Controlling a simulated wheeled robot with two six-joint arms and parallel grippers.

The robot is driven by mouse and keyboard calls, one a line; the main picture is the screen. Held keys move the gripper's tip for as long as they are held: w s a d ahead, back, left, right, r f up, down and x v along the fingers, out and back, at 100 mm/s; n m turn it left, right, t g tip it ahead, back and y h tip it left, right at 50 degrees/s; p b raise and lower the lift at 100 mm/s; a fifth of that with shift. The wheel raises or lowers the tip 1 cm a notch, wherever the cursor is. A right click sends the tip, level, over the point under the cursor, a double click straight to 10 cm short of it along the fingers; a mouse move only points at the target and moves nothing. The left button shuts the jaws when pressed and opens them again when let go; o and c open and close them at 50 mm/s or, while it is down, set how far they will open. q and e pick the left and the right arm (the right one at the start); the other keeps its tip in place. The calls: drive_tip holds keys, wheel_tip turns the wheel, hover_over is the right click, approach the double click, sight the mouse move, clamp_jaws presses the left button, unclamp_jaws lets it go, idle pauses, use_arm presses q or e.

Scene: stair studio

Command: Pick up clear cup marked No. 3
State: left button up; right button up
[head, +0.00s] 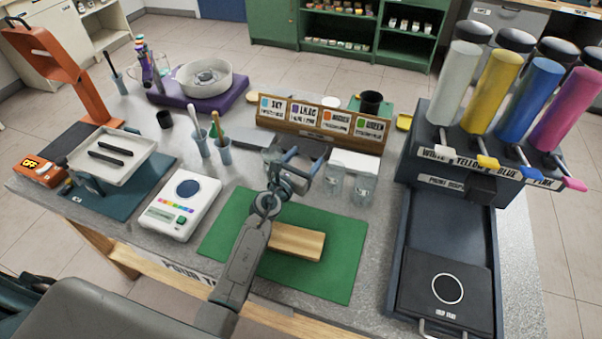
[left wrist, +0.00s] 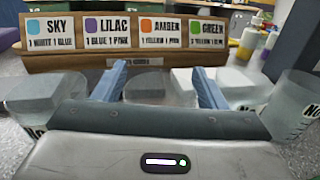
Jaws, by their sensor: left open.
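Clear cups stand in a row in front of the recipe rack. Two show in the head view, one (head: 333,182) just right of my left gripper and one (head: 363,188) further right. My left gripper (head: 305,158) is open, its blue fingers pointing at the row. In the left wrist view, a clear cup (left wrist: 146,86) shows between the fingers, apparently beyond them; I cannot tell if they touch it. Other cups show at left (left wrist: 48,98) and far right (left wrist: 296,105). Labels are cut off after "No", so I cannot tell which is No. 3. My right gripper is out of view.
The wooden recipe rack (head: 322,122) stands behind the cups. A green mat (head: 345,250) with a wooden block (head: 297,243) lies in front. A white scale (head: 180,208) is left, the paint dispenser (head: 460,150) right. Brush cups (head: 223,150) stand left of the gripper.

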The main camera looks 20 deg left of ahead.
use_arm(q)
drive_tip(key=shift+c, duration=0.5)
drive_tip(key=c, duration=0.7)
